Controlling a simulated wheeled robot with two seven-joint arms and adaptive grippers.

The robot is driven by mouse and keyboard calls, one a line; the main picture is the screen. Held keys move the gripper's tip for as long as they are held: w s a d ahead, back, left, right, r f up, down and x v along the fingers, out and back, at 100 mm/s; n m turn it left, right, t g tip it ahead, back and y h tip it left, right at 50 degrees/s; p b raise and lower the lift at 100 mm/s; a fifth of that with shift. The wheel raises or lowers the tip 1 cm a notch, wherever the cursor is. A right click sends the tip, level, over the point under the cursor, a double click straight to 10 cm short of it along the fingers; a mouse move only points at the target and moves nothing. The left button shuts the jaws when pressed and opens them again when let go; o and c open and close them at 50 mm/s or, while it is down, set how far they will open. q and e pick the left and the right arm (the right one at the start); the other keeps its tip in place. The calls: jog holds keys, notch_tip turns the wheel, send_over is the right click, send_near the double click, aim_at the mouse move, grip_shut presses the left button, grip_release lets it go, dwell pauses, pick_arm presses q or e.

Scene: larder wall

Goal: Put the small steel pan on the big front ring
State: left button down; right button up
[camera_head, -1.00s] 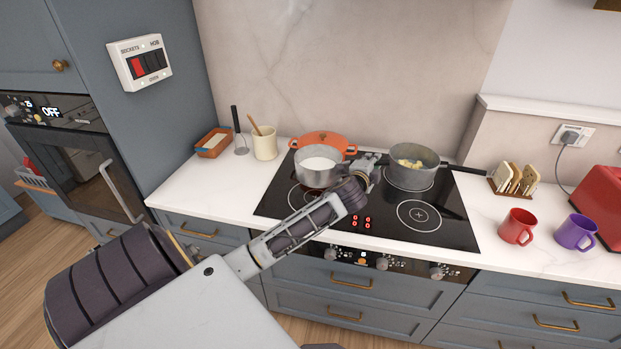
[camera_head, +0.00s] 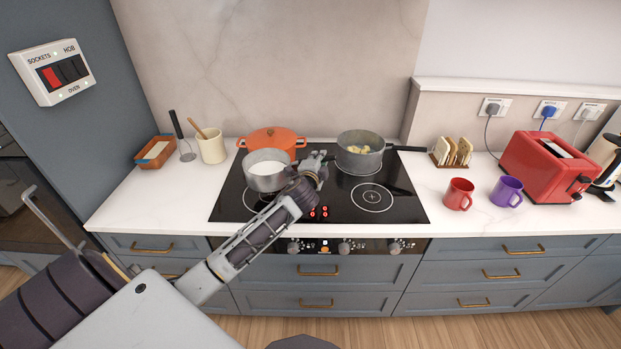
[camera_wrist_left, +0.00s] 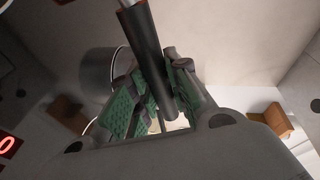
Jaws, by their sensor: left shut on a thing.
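The small steel pan (camera_head: 267,182) holds something white and is at the left of the hob, in front of the orange pot. My left gripper (camera_head: 314,165) is shut on its dark handle (camera_wrist_left: 146,50), to the right of the pan. The pan's side (camera_wrist_left: 96,75) shows behind the fingers in the wrist view. The front left ring (camera_head: 247,201) shows partly below the pan, otherwise hidden by the pan and my arm. I cannot tell whether the pan touches the glass. The front right ring (camera_head: 372,197) is bare. My right gripper is out of view.
An orange pot (camera_head: 272,139) stands at the back left of the hob (camera_head: 408,208). A grey pan (camera_head: 361,158) with yellow pieces stands at the back right, its handle pointing right. A red mug (camera_head: 458,194), purple mug (camera_head: 506,191) and toast rack (camera_head: 452,152) stand on the right counter.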

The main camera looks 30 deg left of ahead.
pick_arm(q)
jog(key=shift+f, duration=1.7)
jog(key=shift+f, duration=1.9)
jog(key=c, duration=1.7)
grip_release()
jog(key=shift+f, duration=0.25)
jog(key=shift+c, duration=0.2)
jog(key=o, duration=0.4)
jog(key=shift+s+d+r, duration=0.1)
jog(key=shift+r, duration=0.05)
